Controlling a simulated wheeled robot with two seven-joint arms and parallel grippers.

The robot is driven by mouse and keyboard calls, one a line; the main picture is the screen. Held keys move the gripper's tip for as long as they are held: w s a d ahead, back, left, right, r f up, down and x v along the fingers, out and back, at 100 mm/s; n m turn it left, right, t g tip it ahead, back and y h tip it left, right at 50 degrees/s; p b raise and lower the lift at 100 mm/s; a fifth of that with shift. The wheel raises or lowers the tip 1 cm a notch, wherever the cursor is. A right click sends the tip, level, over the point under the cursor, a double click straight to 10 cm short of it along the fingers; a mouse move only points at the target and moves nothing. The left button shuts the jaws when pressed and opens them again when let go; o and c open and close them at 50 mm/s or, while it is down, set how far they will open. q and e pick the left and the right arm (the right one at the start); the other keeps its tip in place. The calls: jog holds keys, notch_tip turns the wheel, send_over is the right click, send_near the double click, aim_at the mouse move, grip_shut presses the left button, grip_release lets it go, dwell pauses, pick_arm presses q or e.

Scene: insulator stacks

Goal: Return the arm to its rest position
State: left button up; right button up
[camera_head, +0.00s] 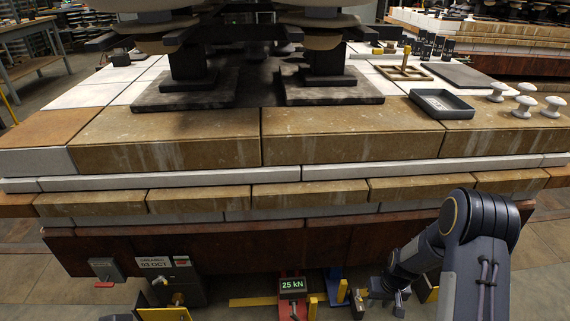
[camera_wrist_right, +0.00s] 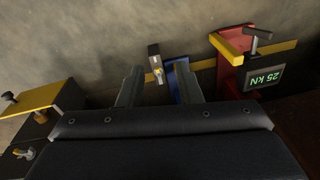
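My right arm (camera_head: 475,240) comes in at the lower right of the head view, bent, with the forearm reaching down and left in front of the platform. My right gripper (camera_head: 400,300) is low, near the floor-level equipment, right of the red stand with the 25 kN display (camera_head: 292,286). In the right wrist view its two fingers (camera_wrist_right: 158,88) are apart, with nothing held between them. A small metal piece with a yellow spot (camera_wrist_right: 155,62) and a blue bracket (camera_wrist_right: 181,79) show beyond and beside the fingertips. My left gripper is not in view.
The stone-edged platform (camera_head: 165,140) fills the middle, carrying insulator stacks on dark plates (camera_head: 332,85). A grey tray (camera_head: 441,104) and several white knobs (camera_head: 524,105) are near its right edge. Below are a grey switch box (camera_head: 104,268) and yellow bars (camera_head: 252,301).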

jog(key=s+a+r+m+t+y, duration=0.1)
jog(key=s+r, duration=0.3)
jog(key=r, duration=0.8)
jog(key=s+a+r+t+y, duration=0.15)
jog(key=s+r, duration=0.25)
jog(key=r, duration=0.8)
jog(key=s+a+r+t, duration=0.15)
jog(key=s+r, duration=0.25)
jog(key=s, duration=0.4)
jog(key=s+a+r+t, duration=0.1)
jog(key=s+a+r, duration=0.25)
jog(key=s, duration=0.45)
notch_tip(320, 180, up, 37)
jog(key=p, duration=3.7)
jog(key=shift+s+d+r, duration=0.15)
jog(key=shift+d, duration=0.05)
